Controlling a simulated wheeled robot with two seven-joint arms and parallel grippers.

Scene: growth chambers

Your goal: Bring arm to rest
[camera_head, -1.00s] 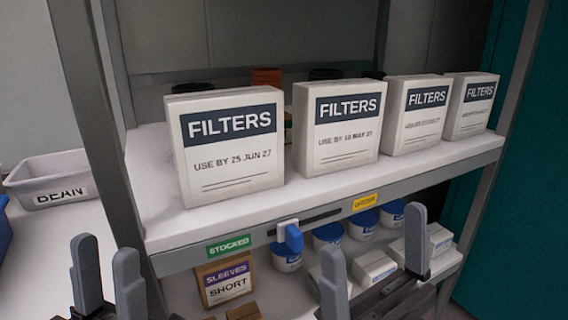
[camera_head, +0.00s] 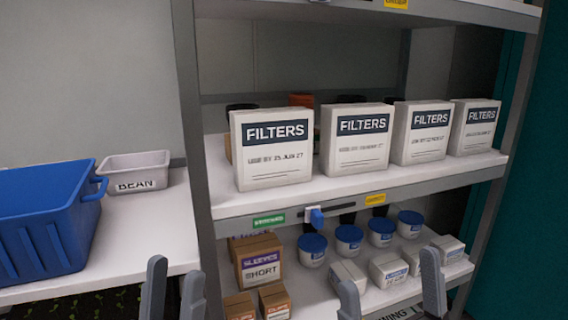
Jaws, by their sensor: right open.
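My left gripper (camera_head: 172,292) shows at the bottom edge, left of the shelf's lower level, with its two grey fingers apart and nothing between them. My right gripper (camera_head: 392,288) is at the bottom right, in front of the lower shelf, with its fingers spread wide and nothing between them. The lower parts of both grippers and both arms are cut off by the frame's bottom edge.
A shelf rack (camera_head: 350,190) holds several white FILTERS boxes (camera_head: 272,150). Below are blue-lidded tubs (camera_head: 348,240), small white boxes (camera_head: 388,268) and a SLEEVES box (camera_head: 258,262). A blue crate (camera_head: 45,225) and a BEAN bin (camera_head: 138,172) stand on the left table.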

